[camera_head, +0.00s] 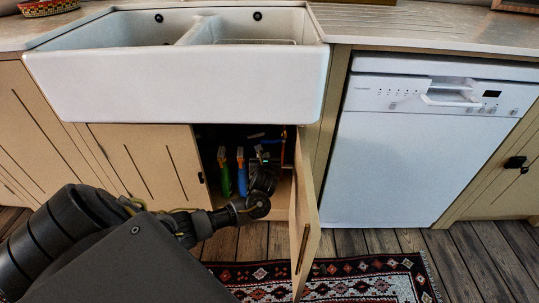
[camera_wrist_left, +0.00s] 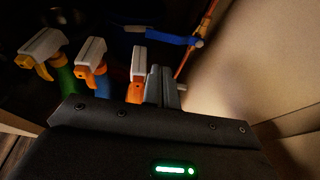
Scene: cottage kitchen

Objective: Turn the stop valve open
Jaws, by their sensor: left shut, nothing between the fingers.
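A thin copper pipe (camera_wrist_left: 197,42) runs upright near the right wall inside the sink cupboard. A blue lever-like part (camera_wrist_left: 172,37) with a pale end meets it and looks like the stop valve's handle, lying roughly level. The pipe also shows in the head view (camera_head: 284,142), where the valve is too small and dark to read. My left gripper (camera_wrist_left: 163,76) is inside the cupboard, shut and empty, its fingertips below the blue part in the wrist view and seemingly apart from it. In the head view the left gripper (camera_head: 263,162) partly hides the cupboard inside. My right gripper is not in view.
Spray bottles, one green (camera_head: 224,175) and one blue (camera_head: 242,174), stand left of my gripper. Another orange-and-white spray head (camera_wrist_left: 138,75) is close beside the fingers. The open cupboard door (camera_head: 304,215) stands close on the right. A patterned rug (camera_head: 350,280) lies in front.

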